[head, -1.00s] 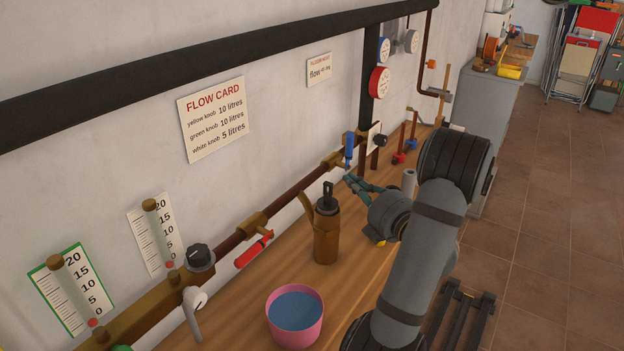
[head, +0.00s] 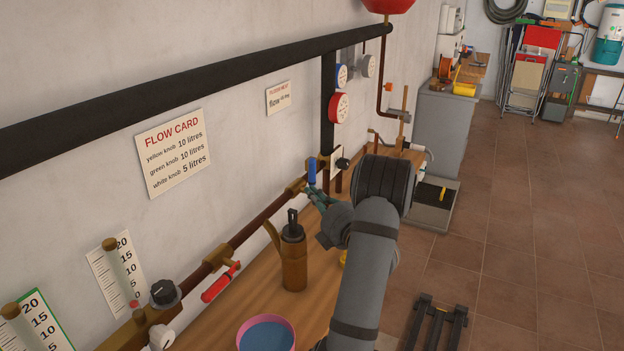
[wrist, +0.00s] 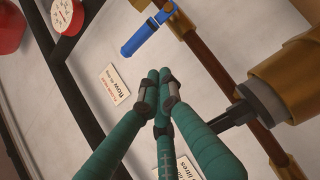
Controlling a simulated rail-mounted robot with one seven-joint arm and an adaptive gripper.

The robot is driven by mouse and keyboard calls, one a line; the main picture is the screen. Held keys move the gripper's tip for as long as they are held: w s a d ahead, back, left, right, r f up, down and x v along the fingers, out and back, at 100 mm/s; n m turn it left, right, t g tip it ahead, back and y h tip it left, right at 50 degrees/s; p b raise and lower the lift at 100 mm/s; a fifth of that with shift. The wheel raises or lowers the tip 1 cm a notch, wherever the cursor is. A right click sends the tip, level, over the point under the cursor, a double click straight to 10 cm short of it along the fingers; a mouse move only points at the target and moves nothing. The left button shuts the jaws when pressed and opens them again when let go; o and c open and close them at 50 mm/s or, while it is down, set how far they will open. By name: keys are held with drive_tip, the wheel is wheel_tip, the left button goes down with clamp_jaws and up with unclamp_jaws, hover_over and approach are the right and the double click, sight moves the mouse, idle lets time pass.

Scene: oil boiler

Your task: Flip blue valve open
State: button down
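The blue valve handle (head: 311,171) stands roughly upright at the brass fitting on the brown pipe along the wall. In the wrist view the blue handle (wrist: 146,34) lies above my fingertips, with a gap between. My gripper (head: 313,192) has teal fingers and is just below the handle in the head view. In the wrist view the fingertips of my gripper (wrist: 162,78) are together, with nothing visible between them.
A brass fitting and dark stem (wrist: 235,115) are close to the right finger. A red-handled valve (head: 221,283), a brown flask (head: 294,258) and a pink bowl (head: 289,336) are nearer along the wooden bench. A black pipe (head: 190,85) runs above.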

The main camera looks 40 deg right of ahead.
drive_tip(key=w+d+p, duration=0.1)
drive_tip(key=w+d, duration=0.2)
drive_tip(key=w, duration=0.2)
drive_tip(key=shift+w+d+p, duration=0.25)
drive_tip(key=shift+d+p, duration=0.15)
drive_tip(key=shift+r, duration=0.1)
drive_tip(key=p, duration=0.3)
drive_tip(key=shift+d+r+m, duration=0.2)
drive_tip(key=shift+d+m, duration=0.05)
drive_tip(key=shift+m, duration=0.15)
